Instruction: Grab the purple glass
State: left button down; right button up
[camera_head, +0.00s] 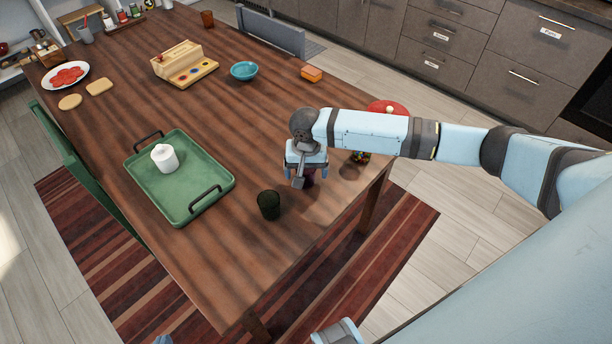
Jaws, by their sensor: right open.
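My right gripper (305,180) points down over the near right part of the wooden table (215,245). Its jaws are open. A bit of the purple glass (309,177) shows under and between the fingers, and most of it is hidden by the gripper. I cannot tell whether the fingers touch it. A dark green glass (269,204) stands to the left of and nearer than the gripper. My left gripper is not clearly in view.
A green tray (205,165) with a white candle (164,157) lies to the left. A teal bowl (244,71), an orange box (312,73) and a wooden block toy (185,65) stand farther back. A red round thing (388,107) is partly behind my right arm.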

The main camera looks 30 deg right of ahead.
jog(key=shift+f, duration=0.15)
jog(key=shift+c, duration=0.2)
jog(key=c, duration=1)
